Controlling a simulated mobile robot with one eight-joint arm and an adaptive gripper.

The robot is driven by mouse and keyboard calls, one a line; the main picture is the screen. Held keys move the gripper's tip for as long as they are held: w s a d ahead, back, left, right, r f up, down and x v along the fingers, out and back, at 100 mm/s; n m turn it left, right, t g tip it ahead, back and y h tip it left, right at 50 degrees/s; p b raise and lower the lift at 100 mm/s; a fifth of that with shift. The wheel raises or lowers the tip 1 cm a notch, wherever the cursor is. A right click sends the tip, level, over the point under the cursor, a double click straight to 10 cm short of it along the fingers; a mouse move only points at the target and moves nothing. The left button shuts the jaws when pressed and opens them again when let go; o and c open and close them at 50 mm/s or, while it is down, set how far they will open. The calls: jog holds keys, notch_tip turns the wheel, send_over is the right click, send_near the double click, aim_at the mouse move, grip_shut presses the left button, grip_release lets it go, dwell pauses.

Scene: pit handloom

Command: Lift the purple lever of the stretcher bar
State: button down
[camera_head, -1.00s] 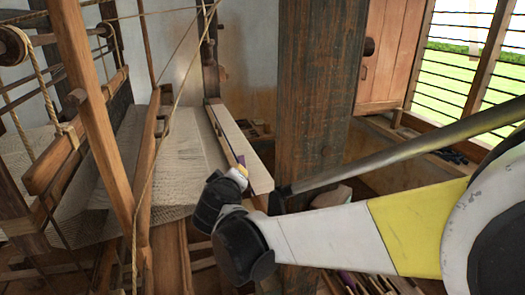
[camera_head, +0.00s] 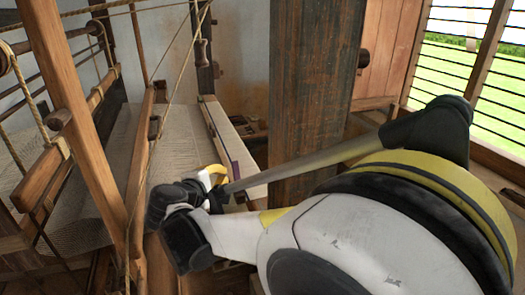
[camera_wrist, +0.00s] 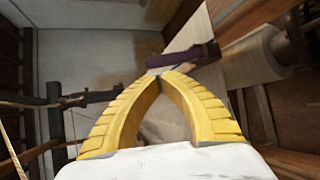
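The purple lever (camera_wrist: 184,56) lies just beyond my fingertips in the wrist view. In the head view a thin purple strip (camera_head: 236,172) shows on the long pale bar (camera_head: 228,142) at the right edge of the woven cloth. My gripper (camera_wrist: 166,77) has two yellow curved fingers whose tips meet, or nearly meet, just short of the lever's near edge. Nothing shows between them. I cannot tell whether the tips touch the lever. In the head view my gripper (camera_head: 218,180) is over the cloth's near right side, and my wrist hides part of the bar.
A thick wooden post (camera_head: 318,90) stands close to the right of the bar, beside my arm. A slanted wooden loom beam (camera_head: 82,125) and ropes are at the left. The woven cloth (camera_head: 180,140) stretches behind my gripper. A cloth roll (camera_wrist: 255,55) is at the right in the wrist view.

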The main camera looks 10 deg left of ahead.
aim_at(237, 177)
jog(key=x, duration=0.6)
jog(key=shift+b, duration=0.45)
jog(key=shift+w, duration=0.1)
